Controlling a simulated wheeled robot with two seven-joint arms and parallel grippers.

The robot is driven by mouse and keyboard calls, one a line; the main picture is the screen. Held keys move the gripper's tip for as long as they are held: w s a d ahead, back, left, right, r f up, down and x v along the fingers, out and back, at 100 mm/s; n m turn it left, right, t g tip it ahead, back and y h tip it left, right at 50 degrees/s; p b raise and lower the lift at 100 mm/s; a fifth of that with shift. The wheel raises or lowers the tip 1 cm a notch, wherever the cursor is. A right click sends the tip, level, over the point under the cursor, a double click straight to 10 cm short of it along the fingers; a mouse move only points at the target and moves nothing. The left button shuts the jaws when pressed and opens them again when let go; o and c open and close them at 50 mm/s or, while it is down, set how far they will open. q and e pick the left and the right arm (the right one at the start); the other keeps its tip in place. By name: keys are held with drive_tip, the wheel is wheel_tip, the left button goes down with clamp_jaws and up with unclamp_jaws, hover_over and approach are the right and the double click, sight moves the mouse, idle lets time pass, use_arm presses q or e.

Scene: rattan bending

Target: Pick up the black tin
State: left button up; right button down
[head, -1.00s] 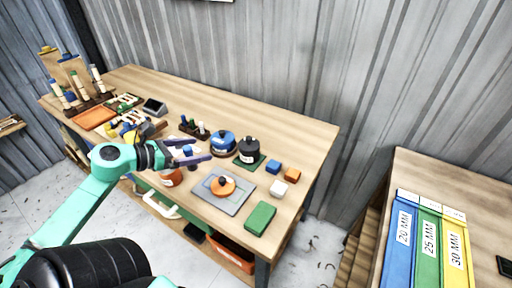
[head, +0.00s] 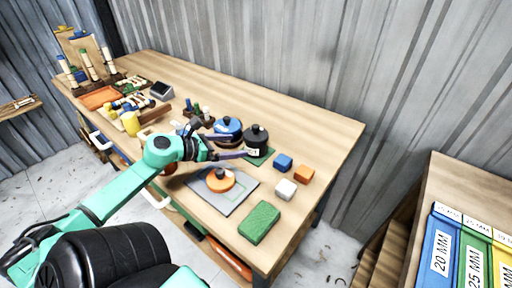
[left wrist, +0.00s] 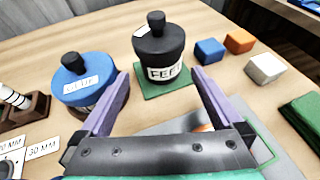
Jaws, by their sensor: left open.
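The black tin (head: 257,139) stands upright on a small green mat (head: 262,159) on the workbench. In the left wrist view the tin (left wrist: 159,45) has a black knob on its lid and a white label on its side. My left gripper (head: 232,146) is open, its purple fingers (left wrist: 163,92) pointing at the tin from the near side. The tin is ahead of the fingertips, and nothing is between the fingers. My right gripper is not in view.
A blue tin (head: 228,128) stands close to the left of the black tin. A grey tray (head: 235,199) with an orange disc-shaped thing (head: 220,180) lies nearer. Blue (head: 284,161), orange (head: 304,174) and white (head: 286,189) blocks and a green block (head: 260,222) are to the right.

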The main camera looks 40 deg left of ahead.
sight(256, 144)
use_arm(q)
drive_tip(key=x, duration=0.9)
drive_tip(key=shift+w+f, duration=0.1)
drive_tip(key=shift+w, duration=0.2)
drive_tip(key=shift+s, duration=0.1)
drive_tip(key=c, duration=1.2)
drive_tip(key=shift+o, duration=0.2)
